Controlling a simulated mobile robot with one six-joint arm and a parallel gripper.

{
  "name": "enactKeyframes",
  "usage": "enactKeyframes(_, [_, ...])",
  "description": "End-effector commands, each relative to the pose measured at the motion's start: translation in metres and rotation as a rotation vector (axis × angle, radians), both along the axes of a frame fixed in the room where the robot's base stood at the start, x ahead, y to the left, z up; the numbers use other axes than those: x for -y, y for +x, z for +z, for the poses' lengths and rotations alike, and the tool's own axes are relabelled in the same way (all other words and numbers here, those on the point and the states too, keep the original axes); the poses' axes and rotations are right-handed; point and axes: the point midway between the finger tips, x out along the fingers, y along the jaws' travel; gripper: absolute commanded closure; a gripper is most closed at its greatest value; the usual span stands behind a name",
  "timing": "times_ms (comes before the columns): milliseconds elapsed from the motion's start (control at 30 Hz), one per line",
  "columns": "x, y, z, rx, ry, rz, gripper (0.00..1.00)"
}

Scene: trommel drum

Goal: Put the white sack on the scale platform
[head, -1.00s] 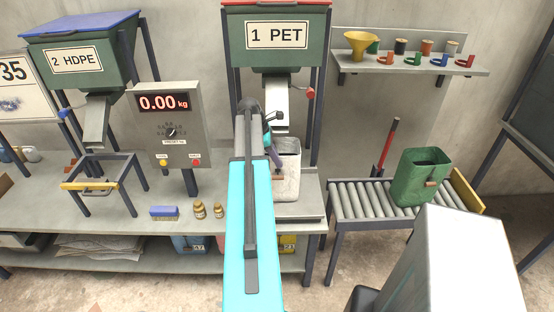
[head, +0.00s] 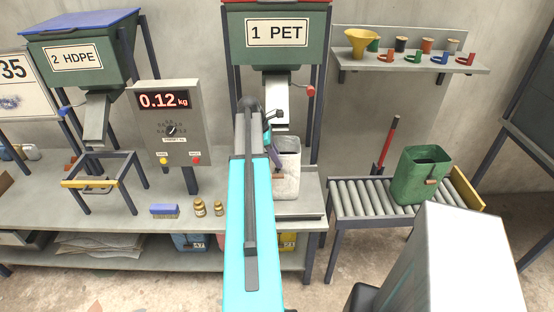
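The white sack (head: 290,167) stands upright with an open top below the spout of the hopper marked "1 PET" (head: 276,45). Its base appears to rest on the scale platform (head: 313,214), a flat grey plate on the bench. My gripper (head: 277,168) is at the sack's left front side, by a small brown handle (head: 277,177). My cyan arm hides part of the sack's left side and of the platform. The fingers are too small and covered to tell if they are shut on the handle. The scale display (head: 163,100) reads 0.12 kg.
A green sack (head: 420,175) stands on the roller conveyor (head: 352,200) at right. Hopper "2 HDPE" (head: 75,60) stands at left over an empty frame (head: 100,184). A shelf (head: 410,60) holds a funnel and spools.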

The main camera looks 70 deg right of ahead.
Motion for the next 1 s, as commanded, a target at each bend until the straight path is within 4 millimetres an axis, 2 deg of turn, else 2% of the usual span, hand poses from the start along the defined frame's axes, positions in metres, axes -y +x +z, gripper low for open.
enactKeyframes(267, [-0.002,0.007,0.015,0.0,-0.001,0.001,0.79])
enactKeyframes(1000, [-0.013,0.037,0.095,0.0,-0.001,-0.001,0.79])
